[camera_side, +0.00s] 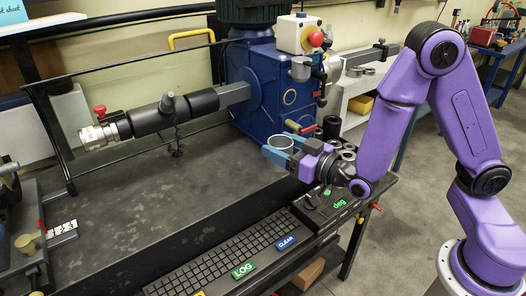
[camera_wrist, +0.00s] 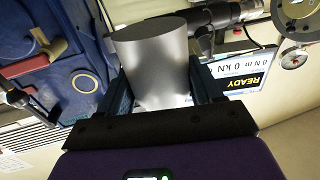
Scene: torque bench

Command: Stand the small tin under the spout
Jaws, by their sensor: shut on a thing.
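The small tin (camera_side: 283,142) is a plain grey metal cylinder, held upright with its open rim up in the side view. My gripper (camera_side: 284,149) is shut on it, with a blue finger on each side. The wrist view shows the tin (camera_wrist: 156,58) between the dark fingers (camera_wrist: 155,82). It is in front of the blue gear housing (camera_side: 262,85). I cannot clearly make out the spout opening. The tin's base is hidden by the gripper in the side view.
A dark bench top (camera_side: 150,165) spreads left of the tin, mostly clear. A keyboard (camera_side: 225,262) runs along its front edge. A long black shaft (camera_side: 160,118) reaches left from the housing. A display reads READY (camera_wrist: 250,75).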

